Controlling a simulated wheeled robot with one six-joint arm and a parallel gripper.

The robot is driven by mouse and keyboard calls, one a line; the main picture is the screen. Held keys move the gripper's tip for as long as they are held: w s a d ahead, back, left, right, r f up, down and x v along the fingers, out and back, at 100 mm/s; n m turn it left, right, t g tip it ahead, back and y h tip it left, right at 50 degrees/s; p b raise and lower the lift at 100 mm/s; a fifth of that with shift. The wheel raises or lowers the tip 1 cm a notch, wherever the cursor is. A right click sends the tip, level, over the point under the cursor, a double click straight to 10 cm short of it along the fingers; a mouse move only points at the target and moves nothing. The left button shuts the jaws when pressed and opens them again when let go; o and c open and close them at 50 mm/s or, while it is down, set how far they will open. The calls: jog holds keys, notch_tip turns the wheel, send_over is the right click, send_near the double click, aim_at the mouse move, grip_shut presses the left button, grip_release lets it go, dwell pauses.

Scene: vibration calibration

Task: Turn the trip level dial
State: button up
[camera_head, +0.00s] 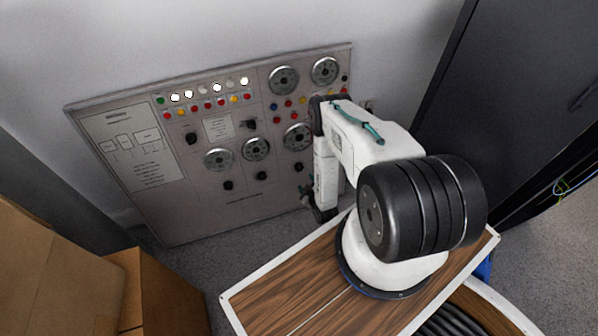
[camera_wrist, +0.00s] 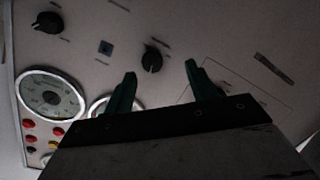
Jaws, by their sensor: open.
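The grey control panel (camera_head: 235,205) leans near the wall and carries several black rotary knobs. Small knobs show in a lower row, such as a left one (camera_head: 228,185), a middle one (camera_head: 262,176) and a right one (camera_head: 299,167). I cannot read which is labelled trip level. In the wrist view, one black knob (camera_wrist: 152,60) with a pale pointer line lies between and just beyond my gripper's (camera_wrist: 160,77) two green fingertips. The fingers are spread and hold nothing. Another knob (camera_wrist: 49,21) is at upper left. In the head view my arm hides part of the panel's right side.
Round gauges, such as one at top right (camera_head: 325,70), and coloured buttons fill the panel. In the wrist view a gauge (camera_wrist: 50,95) is at left. Cardboard boxes (camera_head: 60,265) stand at left, a dark cabinet (camera_head: 480,110) at right. Carpet shows before the panel.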

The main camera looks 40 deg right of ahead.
aim_at(299, 169)
jog(key=shift+n+t, duration=0.3)
jog(key=shift+t, duration=0.2)
jog(key=x, duration=0.2)
jog(key=r+x, duration=0.1)
jog(key=x, duration=0.4)
jog(key=shift+w+d+r, duration=0.2)
jog(key=shift+w+d, duration=0.1)
jog(key=shift+w, duration=0.3)
jog(key=c, duration=1)
jog(key=shift+a, duration=0.25)
jog(key=shift+d, duration=0.1)
